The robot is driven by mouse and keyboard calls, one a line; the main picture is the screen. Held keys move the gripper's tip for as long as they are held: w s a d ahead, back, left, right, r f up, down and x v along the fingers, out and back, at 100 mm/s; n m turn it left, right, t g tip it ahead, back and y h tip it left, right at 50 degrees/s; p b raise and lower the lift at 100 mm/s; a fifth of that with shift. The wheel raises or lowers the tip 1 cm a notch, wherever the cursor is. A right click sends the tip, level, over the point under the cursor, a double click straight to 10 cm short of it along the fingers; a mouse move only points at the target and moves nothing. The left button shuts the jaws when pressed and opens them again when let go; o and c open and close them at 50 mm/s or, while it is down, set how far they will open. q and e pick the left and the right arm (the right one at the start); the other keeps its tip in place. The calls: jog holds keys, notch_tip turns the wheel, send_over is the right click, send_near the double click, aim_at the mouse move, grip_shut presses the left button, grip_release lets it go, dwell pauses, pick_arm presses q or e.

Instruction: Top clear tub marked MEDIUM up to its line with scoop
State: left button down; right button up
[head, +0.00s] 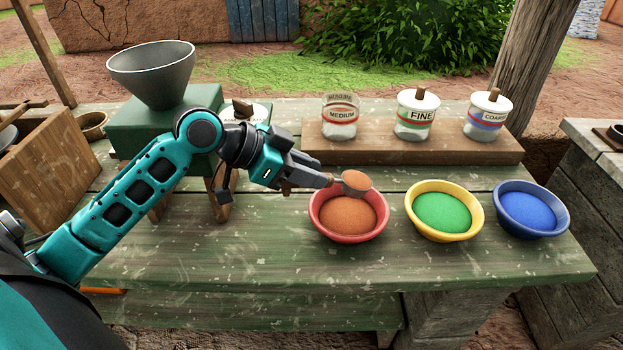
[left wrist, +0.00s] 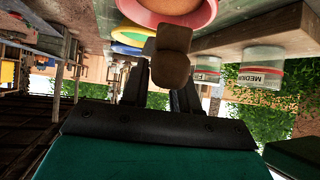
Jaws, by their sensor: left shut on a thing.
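My left gripper (head: 305,180) is shut on the scoop (head: 357,183) by its brown handle, which also shows in the left wrist view (left wrist: 172,62). The scoop carries a heap of orange-brown powder and is over the back part of the red bowl (head: 320,218), which holds the same powder. The clear tub marked MEDIUM (head: 340,127) stands upright and uncovered on the wooden riser, with a red line on its wall. It also shows in the left wrist view (left wrist: 262,76). Its fill level is hard to tell. My right gripper is out of view.
White-lidded jars FINE (head: 416,118) and COARSE (head: 487,117) stand on the riser (head: 400,150). A yellow bowl (head: 443,213) of green powder and a blue bowl (head: 532,211) stand right. A grey funnel (head: 152,75) on a green box and a white lid (head: 258,112) are left.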

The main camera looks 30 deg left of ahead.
pick_arm(q)
jog(key=b, duration=0.1)
jog(key=t+b, duration=0.1)
jog(key=b, duration=0.1)
jog(key=shift+s+a+f+h, duration=0.2)
jog(key=shift+s+h, duration=0.05)
jog(key=shift+h, duration=0.15)
jog(key=shift+s+a+r+t+h+b, duration=0.15)
jog(key=shift+t+h+b, duration=0.15)
jog(key=shift+b, duration=0.6)
jog(key=shift+s+a+r+b, duration=0.1)
jog(key=shift+b, duration=0.3)
jog(key=shift+s+a+r+t+b, duration=0.1)
jog(key=shift+s+r+t+b, duration=0.05)
jog(key=shift+r+t+b, duration=0.2)
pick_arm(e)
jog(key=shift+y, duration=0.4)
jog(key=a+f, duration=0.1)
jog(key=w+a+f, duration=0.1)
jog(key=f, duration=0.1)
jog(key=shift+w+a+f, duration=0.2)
pick_arm(q)
jog(key=shift+f, duration=0.1)
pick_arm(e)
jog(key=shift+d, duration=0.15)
